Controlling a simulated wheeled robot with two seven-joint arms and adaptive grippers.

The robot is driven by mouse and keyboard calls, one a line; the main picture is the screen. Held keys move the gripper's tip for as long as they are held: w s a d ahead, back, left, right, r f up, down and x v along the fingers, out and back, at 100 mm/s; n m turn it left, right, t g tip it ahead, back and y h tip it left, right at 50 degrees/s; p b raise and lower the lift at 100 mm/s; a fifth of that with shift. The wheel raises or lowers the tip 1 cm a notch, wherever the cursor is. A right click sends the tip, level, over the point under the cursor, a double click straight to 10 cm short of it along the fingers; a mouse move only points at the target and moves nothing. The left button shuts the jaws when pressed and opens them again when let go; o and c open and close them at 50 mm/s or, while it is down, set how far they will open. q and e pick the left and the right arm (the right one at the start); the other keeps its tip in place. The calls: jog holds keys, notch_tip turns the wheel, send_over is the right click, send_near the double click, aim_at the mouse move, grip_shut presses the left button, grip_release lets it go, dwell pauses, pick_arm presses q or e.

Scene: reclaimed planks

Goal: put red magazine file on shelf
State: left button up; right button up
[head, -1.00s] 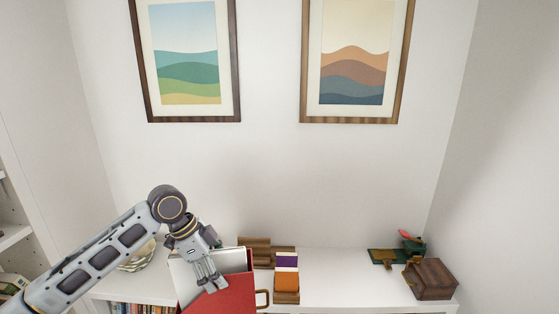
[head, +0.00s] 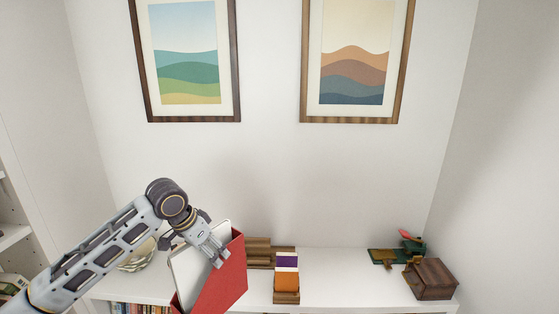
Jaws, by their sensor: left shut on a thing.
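The red magazine file (head: 228,281) is at the lower left of the middle in the head view, tilted, with white papers (head: 189,276) inside. My left gripper (head: 217,262) is shut on its upper edge. The file's lower end is cut off by the picture's bottom edge. The white shelf (head: 345,277) runs along the back wall behind and to the right of the file. I cannot tell whether the file touches it. My right gripper is not in view.
A wooden holder with purple and orange items (head: 286,277) stands right of the file. A wooden box (head: 431,279) and a dark green object (head: 385,258) are at the shelf's right end. A striped bowl (head: 138,258) is behind my left arm. The shelf's right middle is clear.

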pick_arm(q)
jog(key=w+r+n, duration=0.1)
jog(key=w+a+r+n+y, duration=0.1)
jog(key=r, duration=0.1)
jog(key=w+a+r+n, duration=0.1)
jog(key=w+n, duration=0.1)
jog(key=shift+r+t, duration=0.3)
jog(key=shift+t, duration=0.1)
jog(key=s+f+n, duration=0.1)
jog(key=s+f, duration=0.3)
jog(key=f, duration=0.3)
jog(key=s+f+n+y, duration=0.1)
jog(key=s+f, duration=0.2)
jog(key=f, duration=0.5)
jog(key=s+f+n, duration=0.1)
jog(key=s+f, duration=0.3)
jog(key=f, duration=0.3)
jog(key=shift+s+a+f+y, duration=0.1)
jog(key=shift+s+f+y, duration=0.05)
jog(key=shift+s+y, duration=0.2)
jog(key=shift+s+f, duration=0.65)
jog(key=shift+f, duration=0.15)
jog(key=shift+r, duration=0.1)
dwell(1.0)
